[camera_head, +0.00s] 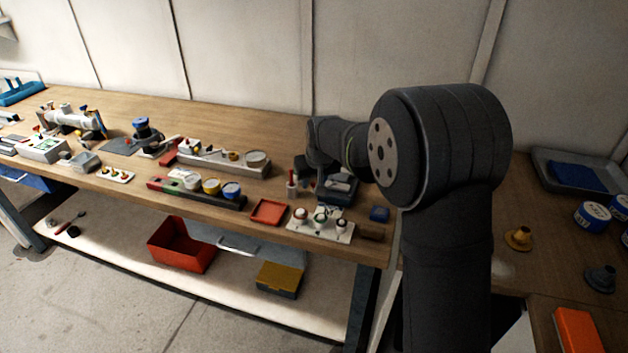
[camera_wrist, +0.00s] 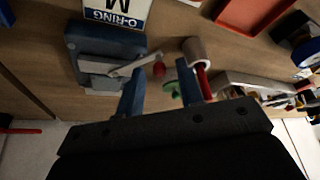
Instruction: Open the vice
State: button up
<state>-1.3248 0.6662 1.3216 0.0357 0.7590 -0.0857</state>
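The vice (camera_wrist: 92,62) is a blue-grey block with grey metal parts, at the upper left in the wrist view. In the head view, the dark block beside my arm's end (camera_head: 341,187) seems to be it. A pale lever (camera_wrist: 128,68) reaches from it to the right, with a red ball knob (camera_wrist: 159,70) near its end. My gripper (camera_wrist: 160,74) is open, with its two blue fingers apart. The red knob appears between the fingertips; I cannot tell whether either finger touches it. In the head view my arm hides most of the gripper.
A white cylinder with a red handle (camera_wrist: 196,52) stands close to the right finger. A green part (camera_wrist: 171,89) lies between the fingers. An O-RING sign (camera_wrist: 116,10) is beyond the vice. A red tray (camera_head: 268,212) and a white plate with several knobs (camera_head: 320,230) are near the bench edge.

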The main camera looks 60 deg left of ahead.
grip_shut()
jog(key=shift+a+m, duration=0.1)
jog(key=shift+m, duration=0.2)
jog(key=shift+a+m+t+h, duration=0.3)
jog(key=shift+a+m+t, duration=0.2)
jog(key=shift+a+m, duration=0.5)
jog(key=m, duration=0.1)
jog(key=a+m+t, duration=0.1)
jog(key=m, duration=0.1)
jog(key=shift+w, duration=0.15)
jog(key=m, duration=0.1)
jog(key=w+a+m+h, duration=0.1)
jog(key=m, duration=0.1)
jog(key=a+m+t, duration=0.1)
jog(key=shift+w+a+m+h, duration=0.15)
jog(key=shift+w+m+h, duration=0.15)
jog(key=shift+h, duration=0.1)
jog(key=shift+w+a+r+m, duration=0.15)
jog(key=shift+w+a+m, duration=0.15)
jog(key=shift+m, duration=0.4)
